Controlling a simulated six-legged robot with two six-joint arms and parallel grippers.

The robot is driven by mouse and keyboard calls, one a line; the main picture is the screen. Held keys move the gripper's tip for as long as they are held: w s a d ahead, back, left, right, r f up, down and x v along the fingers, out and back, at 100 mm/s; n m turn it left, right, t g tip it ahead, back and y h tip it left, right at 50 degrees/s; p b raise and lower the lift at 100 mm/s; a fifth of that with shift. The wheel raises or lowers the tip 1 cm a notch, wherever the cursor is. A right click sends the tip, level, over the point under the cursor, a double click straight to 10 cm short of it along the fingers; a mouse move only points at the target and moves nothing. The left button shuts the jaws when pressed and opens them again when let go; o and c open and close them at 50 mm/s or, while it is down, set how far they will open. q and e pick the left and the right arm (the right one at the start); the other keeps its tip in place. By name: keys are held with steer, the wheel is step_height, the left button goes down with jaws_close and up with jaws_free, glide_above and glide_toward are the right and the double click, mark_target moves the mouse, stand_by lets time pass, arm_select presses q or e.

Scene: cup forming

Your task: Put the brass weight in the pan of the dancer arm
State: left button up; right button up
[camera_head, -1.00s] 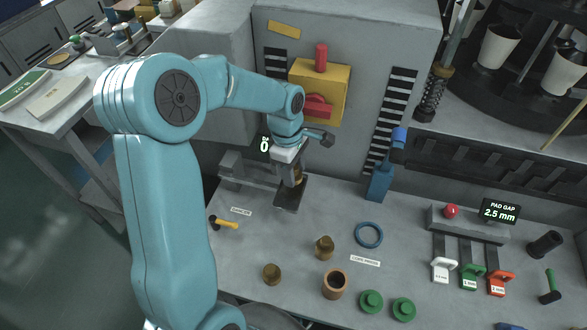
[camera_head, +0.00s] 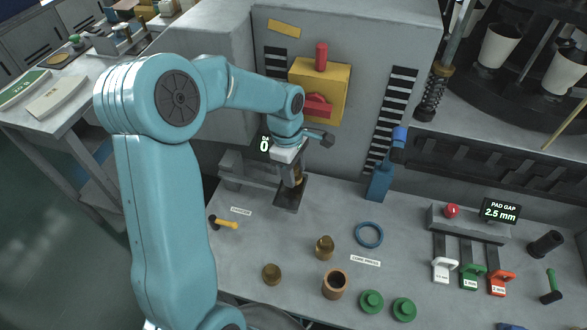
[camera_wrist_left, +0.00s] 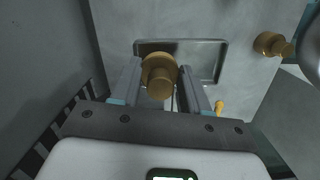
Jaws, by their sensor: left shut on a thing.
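My left gripper (camera_head: 293,181) is shut on a brass weight (camera_wrist_left: 158,76), a stepped, knobbed cylinder that shows between the two fingers in the left wrist view. In the head view the weight (camera_head: 299,173) is partly hidden by the fingers. The dark rectangular pan of the dancer arm (camera_head: 289,198) lies beneath the gripper. In the left wrist view the pan (camera_wrist_left: 207,66) has a raised rim, and the weight overlaps its left part. I cannot tell whether the weight touches the pan floor. My right gripper is not in view.
Two other brass weights (camera_head: 324,247) and (camera_head: 272,273) stand on the bench, near a copper-coloured cup (camera_head: 335,283). A yellow-handled hammer (camera_head: 224,223) lies left of them. A blue ring (camera_head: 369,235) lies to the right. The grey machine body (camera_head: 350,140) rises close behind.

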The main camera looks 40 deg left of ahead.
arm_select(q)
steer(key=shift+f+b, duration=0.9)
steer(key=shift+f, duration=0.3)
stand_by(0.6)
steer(key=o, duration=1.6)
steer(key=shift+o, duration=0.2)
steer(key=shift+r+p, duration=3.05)
steer(key=shift+r, duration=0.95)
steer(key=shift+r, duration=0.1)
